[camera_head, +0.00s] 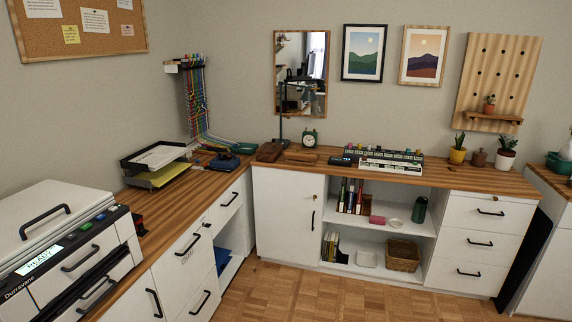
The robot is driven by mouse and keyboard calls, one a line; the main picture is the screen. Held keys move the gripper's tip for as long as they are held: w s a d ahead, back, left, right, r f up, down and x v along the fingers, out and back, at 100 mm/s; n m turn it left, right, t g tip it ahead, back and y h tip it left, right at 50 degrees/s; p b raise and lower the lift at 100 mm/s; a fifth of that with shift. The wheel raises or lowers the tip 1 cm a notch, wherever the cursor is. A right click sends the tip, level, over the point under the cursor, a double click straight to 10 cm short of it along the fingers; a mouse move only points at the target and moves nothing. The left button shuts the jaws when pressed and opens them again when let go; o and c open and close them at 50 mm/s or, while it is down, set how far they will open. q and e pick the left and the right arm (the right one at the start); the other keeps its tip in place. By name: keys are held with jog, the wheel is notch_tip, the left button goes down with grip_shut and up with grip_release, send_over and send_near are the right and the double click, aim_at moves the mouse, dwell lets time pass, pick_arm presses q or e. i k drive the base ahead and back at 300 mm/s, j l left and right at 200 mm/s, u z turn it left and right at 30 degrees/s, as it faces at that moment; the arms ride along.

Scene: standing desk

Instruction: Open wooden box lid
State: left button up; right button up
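A small dark brown wooden box (269,153) sits on the wooden desktop near the back corner, left of the desk lamp's foot or close by it. It is small in the view, and I cannot make out its lid clearly. A flatter, lighter wooden piece (300,157) lies just to its right; I cannot tell what it is. Neither of my grippers shows in the head view.
A keyboard-like device (384,159) lies to the right. A paper tray (156,160) and a printer (62,245) are on the left. The parquet floor (320,297) in front is clear.

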aim_at(267, 148)
jog(key=i, duration=1.9)
